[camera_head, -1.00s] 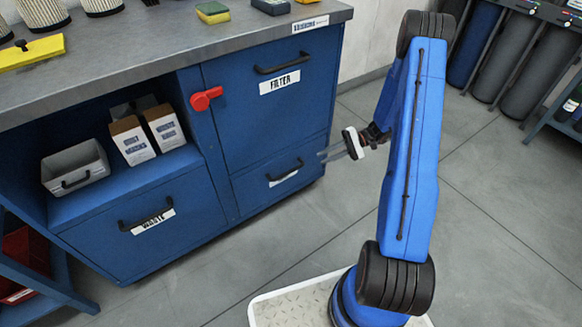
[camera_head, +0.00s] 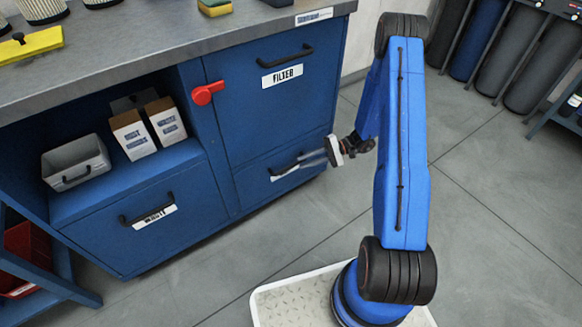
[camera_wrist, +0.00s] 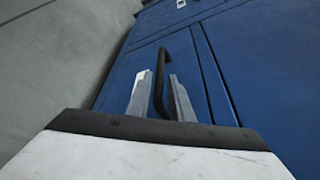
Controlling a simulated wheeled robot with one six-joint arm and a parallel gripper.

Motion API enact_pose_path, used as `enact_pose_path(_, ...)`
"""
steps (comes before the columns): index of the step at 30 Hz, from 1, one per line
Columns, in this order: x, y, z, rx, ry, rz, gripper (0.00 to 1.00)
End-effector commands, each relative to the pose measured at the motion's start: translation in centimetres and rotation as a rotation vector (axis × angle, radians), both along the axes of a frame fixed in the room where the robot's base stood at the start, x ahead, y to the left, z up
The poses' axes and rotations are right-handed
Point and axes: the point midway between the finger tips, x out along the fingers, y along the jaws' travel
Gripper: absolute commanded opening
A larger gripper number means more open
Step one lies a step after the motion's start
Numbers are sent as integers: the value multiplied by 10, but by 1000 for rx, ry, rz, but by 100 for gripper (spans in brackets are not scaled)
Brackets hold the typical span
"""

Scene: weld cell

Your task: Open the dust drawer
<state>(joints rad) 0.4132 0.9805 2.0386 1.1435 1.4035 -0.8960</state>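The lower right drawer (camera_head: 249,191) of the blue cabinet is shut, flush under the FILTER door. Its white label is partly hidden and I cannot read it. Its black bar handle (camera_head: 284,168) is partly covered by my gripper (camera_head: 302,159) in the head view. In the wrist view the handle (camera_wrist: 159,72) runs up between the two grey fingers of my gripper (camera_wrist: 159,98), one on each side. The fingers are open with gaps to the bar. I cannot tell whether either finger touches it.
The FILTER door (camera_head: 277,96) above is shut, with a red latch (camera_head: 206,93) at its left. The WASTE drawer (camera_head: 148,238) is shut at the left. An open shelf holds a grey bin (camera_head: 78,162) and small boxes. The floor (camera_head: 480,200) at right is clear.

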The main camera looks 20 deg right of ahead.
Motion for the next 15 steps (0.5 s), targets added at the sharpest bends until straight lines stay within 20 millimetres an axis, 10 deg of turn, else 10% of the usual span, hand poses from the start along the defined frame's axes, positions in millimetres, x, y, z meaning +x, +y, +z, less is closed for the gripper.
enact_pose_path(15,0,62,-14,0,0,0,20)
